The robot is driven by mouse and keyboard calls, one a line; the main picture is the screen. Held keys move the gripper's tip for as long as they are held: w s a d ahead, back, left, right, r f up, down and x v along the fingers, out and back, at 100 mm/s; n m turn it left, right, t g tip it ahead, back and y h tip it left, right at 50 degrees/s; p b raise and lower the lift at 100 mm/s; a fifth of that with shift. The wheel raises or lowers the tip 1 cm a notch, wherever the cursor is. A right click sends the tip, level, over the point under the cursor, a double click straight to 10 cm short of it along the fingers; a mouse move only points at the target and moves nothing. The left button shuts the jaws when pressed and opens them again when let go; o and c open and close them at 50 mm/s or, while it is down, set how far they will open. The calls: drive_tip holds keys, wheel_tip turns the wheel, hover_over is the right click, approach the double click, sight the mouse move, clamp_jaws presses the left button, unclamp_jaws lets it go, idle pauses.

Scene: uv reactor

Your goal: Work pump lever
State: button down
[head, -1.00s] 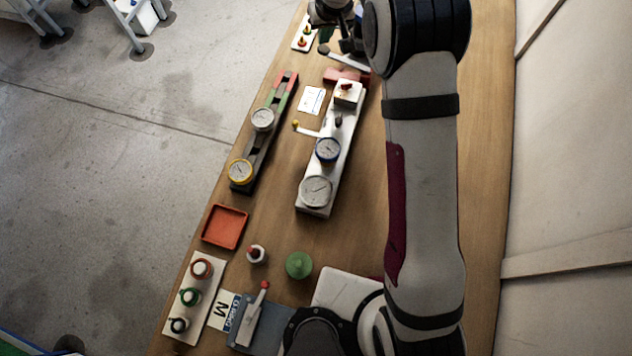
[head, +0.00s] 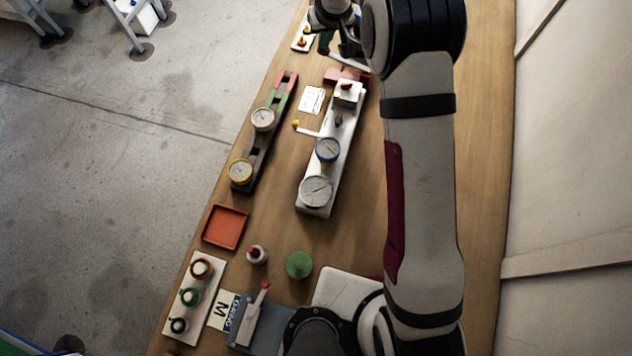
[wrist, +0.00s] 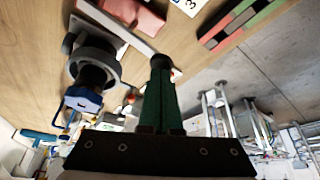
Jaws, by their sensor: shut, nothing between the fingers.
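A pale lever (head: 349,63) lies across a red base (head: 340,75) at the far end of the table. In the wrist view the lever (wrist: 117,24) runs from its red base (wrist: 115,14) to a dark rounded knob close to my fingertips. My gripper (wrist: 160,64) has green fingers, shut together with nothing between them. The fingertips overlap the knob in the picture; I cannot tell whether they touch it. In the head view my gripper (head: 324,48) covers the knob end of the lever.
A white gauge panel (head: 338,150) and a dark gauge strip (head: 256,145) stand nearer. A white plate with small coloured knobs (head: 304,40) lies just left of my gripper.

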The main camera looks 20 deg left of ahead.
drive_tip(key=shift+f, duration=1.45)
drive_tip(key=shift+r, duration=2.1)
wheel_tip(320, 180, up, 6)
